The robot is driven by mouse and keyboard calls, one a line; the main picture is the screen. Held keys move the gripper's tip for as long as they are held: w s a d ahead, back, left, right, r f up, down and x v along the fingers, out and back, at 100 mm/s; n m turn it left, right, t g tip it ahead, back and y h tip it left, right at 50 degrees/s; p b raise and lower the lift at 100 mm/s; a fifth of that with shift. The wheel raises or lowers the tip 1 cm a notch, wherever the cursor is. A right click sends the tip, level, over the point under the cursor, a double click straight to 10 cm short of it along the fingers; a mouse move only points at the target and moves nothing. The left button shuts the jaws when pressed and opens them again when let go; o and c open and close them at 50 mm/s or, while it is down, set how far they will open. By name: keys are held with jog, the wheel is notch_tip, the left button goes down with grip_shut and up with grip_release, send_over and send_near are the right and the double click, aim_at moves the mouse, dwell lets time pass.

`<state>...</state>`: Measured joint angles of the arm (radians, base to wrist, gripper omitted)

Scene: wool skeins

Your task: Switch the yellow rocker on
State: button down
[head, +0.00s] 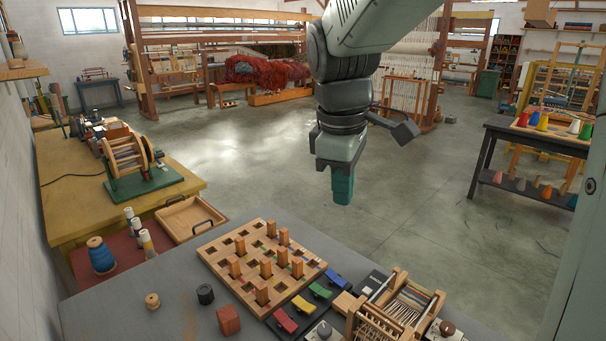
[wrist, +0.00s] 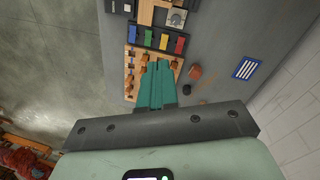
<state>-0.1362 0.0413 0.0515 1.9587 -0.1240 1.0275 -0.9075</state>
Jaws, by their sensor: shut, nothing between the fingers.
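The yellow rocker (head: 303,304) sits in a row of coloured rockers at the front edge of the wooden peg board, between the red rocker (head: 285,320) and the green rocker (head: 320,290). The yellow rocker also shows in the wrist view (wrist: 164,41), just beyond my fingertips in the picture. The blue rocker (head: 336,278) ends the row. The rockers look tilted, but I cannot tell which way the yellow one is set. My gripper (head: 342,192), with teal fingers, is shut and empty, pointing down well above the table; it also shows in the wrist view (wrist: 163,66).
The peg board (head: 215,250) carries several upright wooden pegs. A small wooden loom (head: 375,325) stands right of the rockers. A red-brown block (head: 229,320), a dark cup (head: 205,294) and a spool (head: 152,301) stand on the left of the table. The air around my gripper is clear.

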jog(key=w+a+f+n+g, duration=0.2)
jog(key=w+a+f+n, duration=0.2)
jog(key=w+f+n, duration=0.5)
jog(key=n+g+h, duration=0.2)
jog(key=n, duration=0.3)
send_over(310, 308)
jog(key=w+a, duration=0.4)
notch_tip(310, 308, down, 15)
jog(key=shift+r, duration=0.1)
jog(key=shift+s+d, duration=0.1)
jog(key=x, duration=1.4)
jog(key=shift+a, duration=0.3)
